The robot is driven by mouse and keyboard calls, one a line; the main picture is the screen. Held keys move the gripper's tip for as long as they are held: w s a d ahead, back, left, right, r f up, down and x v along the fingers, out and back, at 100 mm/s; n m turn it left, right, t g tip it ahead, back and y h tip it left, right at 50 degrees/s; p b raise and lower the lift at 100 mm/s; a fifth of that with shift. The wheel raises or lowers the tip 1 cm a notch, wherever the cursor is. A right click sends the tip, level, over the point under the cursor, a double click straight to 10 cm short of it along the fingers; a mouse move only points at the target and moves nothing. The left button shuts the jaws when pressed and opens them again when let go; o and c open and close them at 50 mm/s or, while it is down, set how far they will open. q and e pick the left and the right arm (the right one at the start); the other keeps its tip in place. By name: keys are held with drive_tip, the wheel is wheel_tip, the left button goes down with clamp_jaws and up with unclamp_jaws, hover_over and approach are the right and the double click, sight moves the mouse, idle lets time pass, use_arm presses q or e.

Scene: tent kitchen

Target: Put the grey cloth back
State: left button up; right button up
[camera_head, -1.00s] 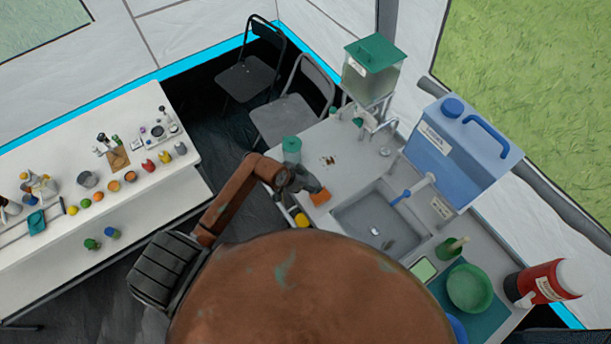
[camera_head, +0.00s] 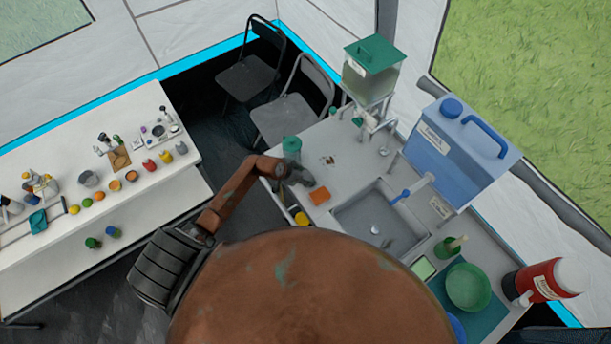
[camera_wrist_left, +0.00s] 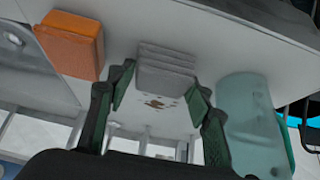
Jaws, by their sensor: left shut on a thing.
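My left gripper (camera_head: 300,177) is over the left part of the sink counter, between the teal-lidded jar and the orange sponge. In the left wrist view, the gripper (camera_wrist_left: 158,95) is shut on the folded grey cloth (camera_wrist_left: 166,68), which sits between its two green-black fingers. In the head view the cloth is hard to tell from the dark gripper. I cannot tell whether the cloth touches the counter. My right gripper is not in view.
An orange sponge (camera_head: 319,196) lies beside the gripper, and it also shows in the left wrist view (camera_wrist_left: 72,42). A teal jar (camera_head: 291,147) stands close on the other side. Brown stains (camera_head: 327,160) mark the counter (camera_head: 350,150). The sink (camera_head: 376,217) lies to the right.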

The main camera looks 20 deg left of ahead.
use_arm(q)
drive_tip(key=shift+f, duration=0.15)
drive_tip(key=o, duration=1)
drive_tip(key=v, duration=1.2)
drive_tip(key=shift+r, duration=0.2)
